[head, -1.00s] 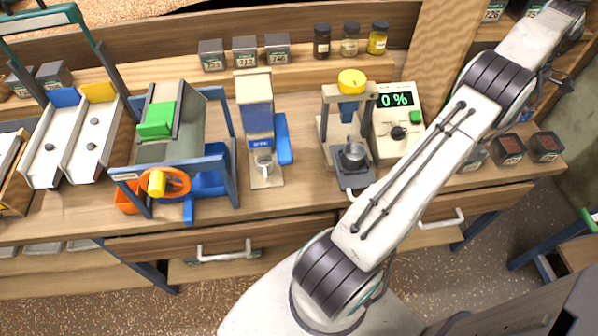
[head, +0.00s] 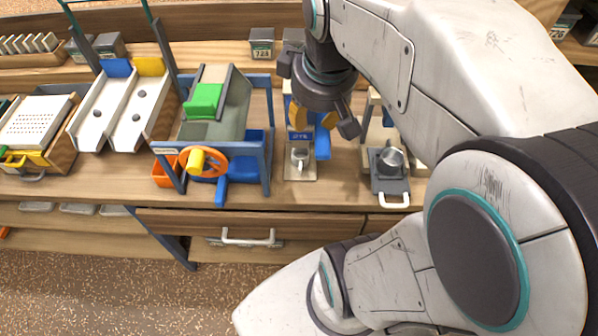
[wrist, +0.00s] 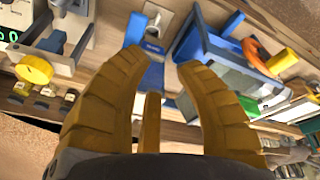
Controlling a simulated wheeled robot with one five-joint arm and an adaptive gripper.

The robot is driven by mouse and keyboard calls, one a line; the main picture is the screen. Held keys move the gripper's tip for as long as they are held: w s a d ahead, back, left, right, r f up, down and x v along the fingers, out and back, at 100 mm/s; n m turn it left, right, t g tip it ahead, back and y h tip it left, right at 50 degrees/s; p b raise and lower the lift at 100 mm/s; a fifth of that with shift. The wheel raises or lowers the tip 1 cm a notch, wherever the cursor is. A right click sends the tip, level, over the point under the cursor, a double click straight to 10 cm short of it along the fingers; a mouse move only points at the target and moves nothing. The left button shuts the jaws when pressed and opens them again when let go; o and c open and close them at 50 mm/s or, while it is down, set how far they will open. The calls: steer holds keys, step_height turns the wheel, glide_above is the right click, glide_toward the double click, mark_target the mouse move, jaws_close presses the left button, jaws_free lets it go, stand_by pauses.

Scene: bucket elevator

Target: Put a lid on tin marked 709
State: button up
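My gripper (head: 322,122) hangs in front of the blue-and-white dispenser (head: 298,132) in the head view. Its yellow fingers are apart in the wrist view (wrist: 160,65), with nothing held between them. A tin with a label like 723 (head: 262,42) stands on the back shelf, beside a tin (head: 293,37) partly hidden by my arm. Another labelled tin (head: 563,25) is at the upper right, and grey tins (head: 105,45) stand at the back left. I cannot read 709 on any tin, and I cannot pick out a loose lid.
An orange handwheel (head: 208,163) is on the blue-framed machine, with white chutes (head: 123,110) left of it. My arm hides the right bench.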

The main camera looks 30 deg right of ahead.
steer(key=s+a+f+m+y, duration=0.1)
steer(key=s+a+f, duration=0.3)
steer(key=s+a, duration=0.3)
steer(key=shift+f+t, duration=0.2)
steer(key=shift+t, duration=0.1)
steer(key=shift+w, duration=0.1)
stand_by(0.9)
